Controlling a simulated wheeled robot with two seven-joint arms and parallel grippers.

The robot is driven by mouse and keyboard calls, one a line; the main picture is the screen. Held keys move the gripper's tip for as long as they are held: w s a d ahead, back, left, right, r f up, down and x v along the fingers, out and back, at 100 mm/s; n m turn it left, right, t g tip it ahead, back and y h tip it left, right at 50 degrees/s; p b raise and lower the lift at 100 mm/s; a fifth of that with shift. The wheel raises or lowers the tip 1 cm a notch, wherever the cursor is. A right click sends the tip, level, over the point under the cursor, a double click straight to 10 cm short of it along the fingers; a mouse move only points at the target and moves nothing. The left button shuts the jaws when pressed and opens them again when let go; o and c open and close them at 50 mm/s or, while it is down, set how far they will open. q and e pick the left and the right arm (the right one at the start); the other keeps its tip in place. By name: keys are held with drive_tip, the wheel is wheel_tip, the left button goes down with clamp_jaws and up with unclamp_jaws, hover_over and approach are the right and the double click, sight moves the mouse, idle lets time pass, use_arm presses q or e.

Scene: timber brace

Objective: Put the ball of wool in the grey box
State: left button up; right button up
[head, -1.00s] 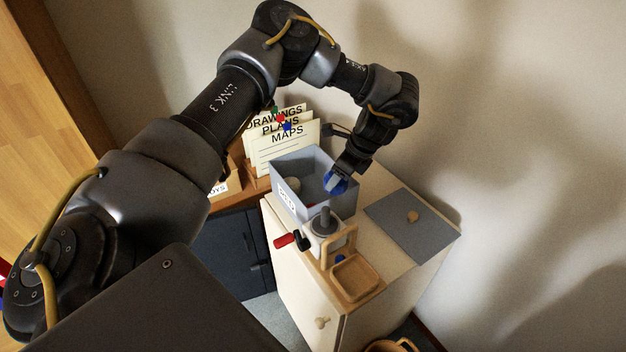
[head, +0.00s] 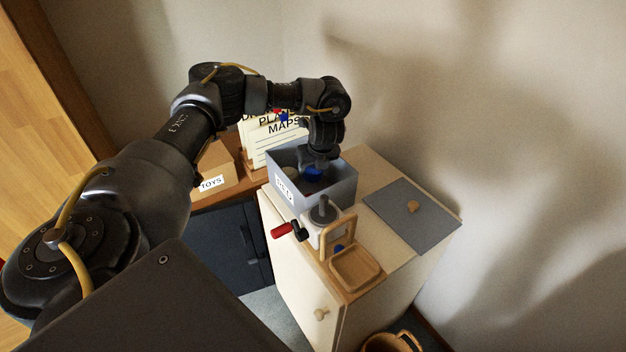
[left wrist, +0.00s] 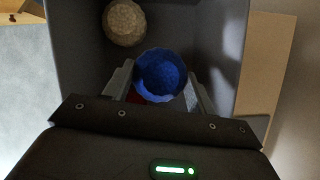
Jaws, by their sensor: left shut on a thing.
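The grey box (head: 333,196) stands on the cream cabinet and is open at the top. My left gripper (left wrist: 160,82) reaches down into it, shut on a blue ball of wool (left wrist: 160,72) that shows between its two fingers. In the head view the blue ball (head: 313,173) is inside the box walls, partly hidden by the gripper. I cannot tell whether it touches the box floor. A beige round ball (left wrist: 125,22) lies in the box beside it. Something red is partly hidden below the blue ball. My right gripper is not in view.
A grey lid (head: 412,215) with a wooden knob lies flat to the right of the box. A grinder with a red-handled crank (head: 283,230) and a wooden tray (head: 355,270) stand in front. A TOYS box (head: 217,172) and labelled cards (head: 262,150) are to the left.

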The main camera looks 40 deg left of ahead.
sight(314, 179)
use_arm(q)
drive_tip(key=shift+f, duration=1)
wheel_tip(314, 179, down, 4)
drive_tip(key=shift+r+b, duration=0.15)
drive_tip(key=shift+b, duration=0.25)
drive_tip(key=shift+r, duration=0.1)
drive_tip(key=o, duration=1.1)
drive_tip(key=shift+c, duration=0.2)
drive_tip(key=shift+o, duration=1.4)
